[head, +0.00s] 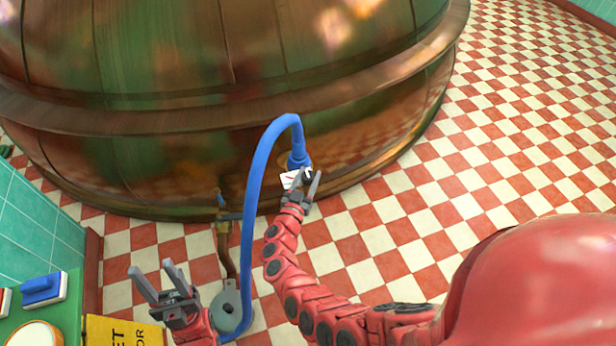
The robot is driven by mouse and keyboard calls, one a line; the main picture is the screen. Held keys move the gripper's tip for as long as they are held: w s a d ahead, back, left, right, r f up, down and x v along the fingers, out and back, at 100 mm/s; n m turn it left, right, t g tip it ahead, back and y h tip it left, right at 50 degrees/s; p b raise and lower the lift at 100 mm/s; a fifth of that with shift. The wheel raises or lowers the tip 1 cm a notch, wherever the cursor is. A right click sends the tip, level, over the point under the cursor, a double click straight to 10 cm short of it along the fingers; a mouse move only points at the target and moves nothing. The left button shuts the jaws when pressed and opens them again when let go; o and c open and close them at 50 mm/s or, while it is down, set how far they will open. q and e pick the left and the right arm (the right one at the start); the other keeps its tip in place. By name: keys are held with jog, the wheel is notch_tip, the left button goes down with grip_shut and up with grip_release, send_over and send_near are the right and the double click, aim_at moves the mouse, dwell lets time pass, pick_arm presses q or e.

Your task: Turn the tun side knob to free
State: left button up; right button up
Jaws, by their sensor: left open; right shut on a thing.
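The large copper tun (160,130) fills the upper left of the head view. Low on its side, by the end of a blue hose, is a small white plate (289,179) with a red mark. My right gripper (307,181) is at this plate, shut on what appears to be the tun side knob. The jaws hide most of the knob, so its setting cannot be read. My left gripper (160,279) is open and empty, low at the left and away from the tun.
The blue hose (252,190) arches from the tun down to the floor, between my two grippers. A pipe with a tap (222,235) stands left of it. A green surface with a blue-topped block (42,289) and a yellow sign (110,330) are lower left. The checkered floor (530,100) is clear at right.

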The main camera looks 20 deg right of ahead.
grip_shut()
